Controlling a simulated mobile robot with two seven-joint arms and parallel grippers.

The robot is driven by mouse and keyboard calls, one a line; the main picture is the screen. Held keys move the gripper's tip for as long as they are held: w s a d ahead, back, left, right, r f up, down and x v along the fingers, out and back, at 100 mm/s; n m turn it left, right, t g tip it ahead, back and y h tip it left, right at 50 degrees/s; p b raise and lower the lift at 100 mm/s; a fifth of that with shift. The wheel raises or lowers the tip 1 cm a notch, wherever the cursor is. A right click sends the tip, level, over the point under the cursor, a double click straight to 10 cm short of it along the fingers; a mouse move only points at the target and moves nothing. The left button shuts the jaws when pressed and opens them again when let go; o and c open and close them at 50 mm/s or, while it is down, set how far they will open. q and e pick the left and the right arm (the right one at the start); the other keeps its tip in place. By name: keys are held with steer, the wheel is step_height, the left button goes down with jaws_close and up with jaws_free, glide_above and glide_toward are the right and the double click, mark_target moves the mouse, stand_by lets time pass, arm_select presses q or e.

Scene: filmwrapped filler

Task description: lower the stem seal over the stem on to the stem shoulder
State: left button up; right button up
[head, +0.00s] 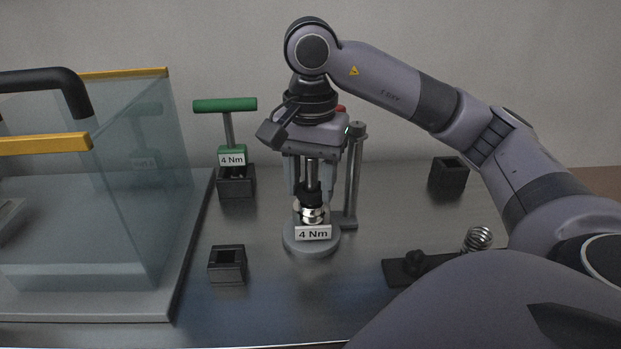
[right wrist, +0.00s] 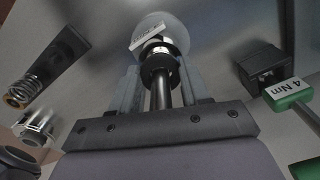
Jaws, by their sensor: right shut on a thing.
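My right gripper (head: 311,192) points straight down over the grey round stand (head: 300,243) with a "4 Nm" label. Its fingers are shut on the black stem seal (head: 311,198), a dark ring that also shows between the fingertips in the right wrist view (right wrist: 157,72). The stem (head: 313,172), a metal rod, rises through the seal and between the fingers; it also shows in the right wrist view (right wrist: 161,96). The shiny stem shoulder (head: 312,215) is just below the seal. I cannot tell whether seal and shoulder touch. My left gripper is not in view.
A grey post (head: 354,180) stands close right of the gripper. A green T-handle tool (head: 228,106) stands in a black holder (head: 237,183). A glass-walled enclosure (head: 150,180) fills the left.

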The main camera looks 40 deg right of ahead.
arm_select(q)
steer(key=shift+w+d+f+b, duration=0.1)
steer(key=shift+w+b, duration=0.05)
steer(key=shift+b, duration=0.2)
arm_select(e)
steer(key=shift+f, duration=0.5)
steer(key=o, duration=1.1)
steer(key=shift+r, duration=0.15)
step_height(320, 180, up, 7)
steer(key=p, duration=0.3)
steer(key=shift+f, duration=0.2)
steer(key=shift+r+p, duration=0.2)
steer(key=shift+p, duration=0.1)
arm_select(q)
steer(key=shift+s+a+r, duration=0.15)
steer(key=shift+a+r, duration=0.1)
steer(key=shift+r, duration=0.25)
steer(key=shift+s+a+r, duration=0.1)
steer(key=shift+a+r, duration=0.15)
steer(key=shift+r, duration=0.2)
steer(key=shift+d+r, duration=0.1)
